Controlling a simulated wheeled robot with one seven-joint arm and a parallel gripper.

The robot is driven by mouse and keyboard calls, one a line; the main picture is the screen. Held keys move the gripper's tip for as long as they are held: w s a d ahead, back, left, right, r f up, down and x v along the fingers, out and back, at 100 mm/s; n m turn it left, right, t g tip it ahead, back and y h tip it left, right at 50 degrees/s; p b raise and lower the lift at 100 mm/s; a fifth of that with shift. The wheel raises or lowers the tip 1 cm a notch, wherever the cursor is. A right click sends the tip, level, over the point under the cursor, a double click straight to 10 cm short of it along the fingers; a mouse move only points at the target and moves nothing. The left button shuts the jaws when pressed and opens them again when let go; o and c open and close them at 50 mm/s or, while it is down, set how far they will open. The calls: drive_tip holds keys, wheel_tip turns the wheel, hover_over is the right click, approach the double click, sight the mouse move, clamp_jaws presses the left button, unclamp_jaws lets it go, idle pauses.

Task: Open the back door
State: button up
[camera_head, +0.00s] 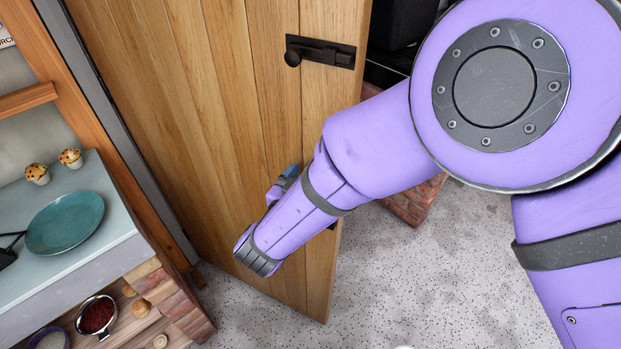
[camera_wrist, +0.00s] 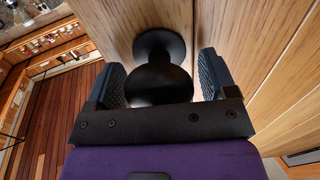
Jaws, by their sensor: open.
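The wooden plank door (camera_head: 225,110) fills the middle of the head view and shows up close in the wrist view (camera_wrist: 108,22). Its right edge stands free with floor beyond it, so it looks ajar. A black sliding latch (camera_head: 325,53) is on its upper part. In the wrist view a round black knob (camera_wrist: 158,46) sticks out from the door. My gripper (camera_wrist: 162,82) is open, with one finger on each side of the knob and small gaps visible. In the head view my gripper (camera_head: 288,176) is low at the door face, and my forearm hides the knob.
A counter (camera_head: 120,225) stands at left, holding a teal plate (camera_head: 65,223) and two muffins (camera_head: 54,166). Bowls sit on a shelf below. Low brickwork (camera_head: 415,205) lies right of the door, behind my arm. Speckled floor (camera_head: 385,285) is clear in front.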

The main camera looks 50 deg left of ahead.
drive_tip(key=v, duration=1)
drive_tip(key=shift+s+d, duration=0.15)
drive_tip(key=shift+s, duration=0.15)
